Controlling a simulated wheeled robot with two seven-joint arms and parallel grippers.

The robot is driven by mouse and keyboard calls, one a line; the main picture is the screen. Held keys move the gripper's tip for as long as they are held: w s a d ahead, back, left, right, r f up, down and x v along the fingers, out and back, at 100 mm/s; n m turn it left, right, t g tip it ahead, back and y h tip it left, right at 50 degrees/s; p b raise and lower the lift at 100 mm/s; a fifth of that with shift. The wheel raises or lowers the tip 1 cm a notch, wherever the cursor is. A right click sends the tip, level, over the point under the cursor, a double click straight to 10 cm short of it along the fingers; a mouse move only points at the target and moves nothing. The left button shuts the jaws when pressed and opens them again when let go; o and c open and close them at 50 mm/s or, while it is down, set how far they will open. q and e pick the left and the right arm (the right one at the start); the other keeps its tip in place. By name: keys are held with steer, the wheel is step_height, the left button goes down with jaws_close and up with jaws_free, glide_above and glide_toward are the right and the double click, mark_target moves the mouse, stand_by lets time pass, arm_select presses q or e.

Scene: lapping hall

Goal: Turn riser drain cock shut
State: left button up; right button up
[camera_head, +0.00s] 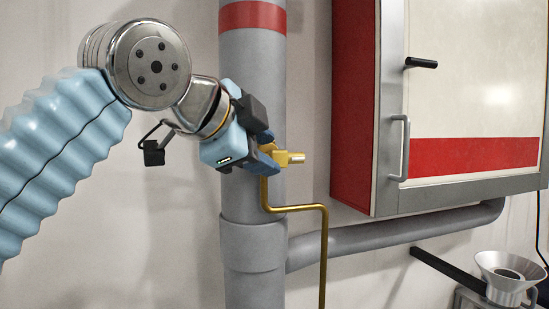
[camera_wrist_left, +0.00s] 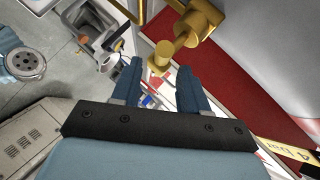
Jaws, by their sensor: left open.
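The brass riser drain cock (camera_head: 291,157) sits on the front of the grey vertical riser pipe (camera_head: 252,70). A thin brass drain pipe (camera_head: 324,250) bends right below it and runs down. My left gripper (camera_head: 268,158) is at the cock and hides part of it. In the left wrist view my left gripper (camera_wrist_left: 159,72) is open, with its two blue fingers apart. The brass cock (camera_wrist_left: 190,35) shows just beyond them, with its rounded end near the gap between the fingertips. I cannot tell whether the fingers touch it. My right gripper is not in view.
A red and white wall cabinet (camera_head: 470,90) with a bar handle hangs to the right of the riser. A grey branch pipe (camera_head: 400,233) runs right beneath it. A metal funnel (camera_head: 506,275) stands at lower right, beside a black bar (camera_head: 447,269). The wall left of the riser is bare.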

arm_select(q)
steer(key=v, duration=0.9)
steer(key=shift+s+r, duration=0.1)
